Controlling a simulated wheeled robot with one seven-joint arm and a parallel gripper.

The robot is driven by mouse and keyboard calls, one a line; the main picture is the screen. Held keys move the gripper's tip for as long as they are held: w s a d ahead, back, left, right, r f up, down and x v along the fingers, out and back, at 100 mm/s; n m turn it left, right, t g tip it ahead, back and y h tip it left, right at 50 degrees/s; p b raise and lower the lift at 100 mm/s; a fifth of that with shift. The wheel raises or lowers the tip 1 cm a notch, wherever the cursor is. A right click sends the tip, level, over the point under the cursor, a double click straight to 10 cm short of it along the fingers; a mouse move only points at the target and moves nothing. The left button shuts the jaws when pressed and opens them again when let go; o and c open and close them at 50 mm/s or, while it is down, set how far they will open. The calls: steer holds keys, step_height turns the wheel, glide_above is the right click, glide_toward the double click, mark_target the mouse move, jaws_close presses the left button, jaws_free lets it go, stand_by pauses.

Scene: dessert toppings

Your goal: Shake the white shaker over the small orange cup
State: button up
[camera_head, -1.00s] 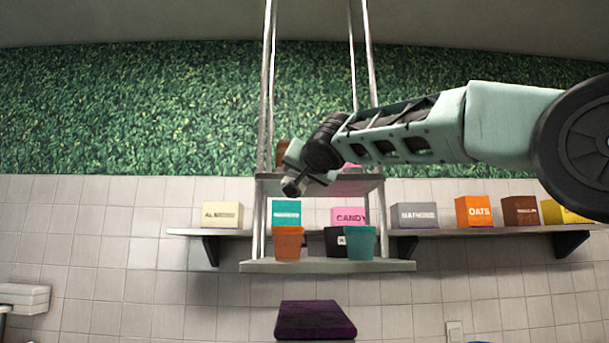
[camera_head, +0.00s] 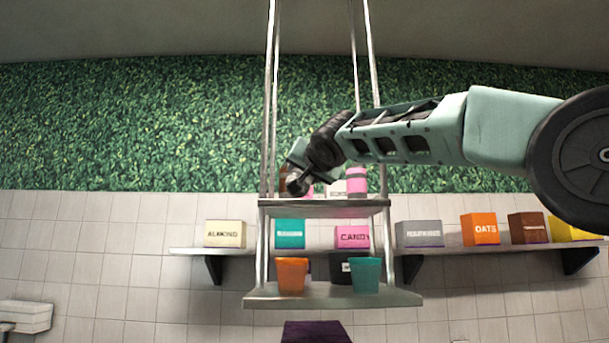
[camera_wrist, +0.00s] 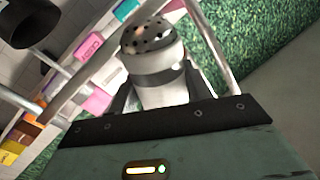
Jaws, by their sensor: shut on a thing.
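The white shaker (camera_wrist: 165,92) with a perforated metal top stands out between my gripper's fingers in the wrist view. My gripper (camera_head: 299,172) is shut on it, above the left end of the upper shelf in the head view. A rounded grey end shows there, but most of the shaker is hidden by my gripper and its exact tilt is hard to tell. The small orange cup (camera_head: 292,276) stands upright at the left of the lower shelf, below and apart from my gripper. Its inside is not visible.
The hanging rack has an upper shelf (camera_head: 330,210) with a pink-banded jar (camera_head: 356,181). Its lower shelf (camera_head: 400,299) also holds a teal cup (camera_head: 365,276) and a black container (camera_head: 341,267). Labelled boxes, including an orange box (camera_head: 480,229), line the wall shelf behind.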

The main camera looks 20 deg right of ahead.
steer(key=shift+f+b, duration=3.5)
steer(key=shift+b, duration=0.45)
steer(key=shift+s+a+r+p, duration=0.1)
steer(key=shift+r+p, duration=1.3)
steer(key=shift+r, duration=0.45)
steer(key=shift+s+r+p, duration=0.1)
steer(key=shift+r+p, duration=1.25)
steer(key=shift+r, duration=0.45)
steer(key=shift+f, duration=0.15)
step_height(320, 180, down, 8)
steer(key=b, duration=0.8)
steer(key=shift+b, duration=0.35)
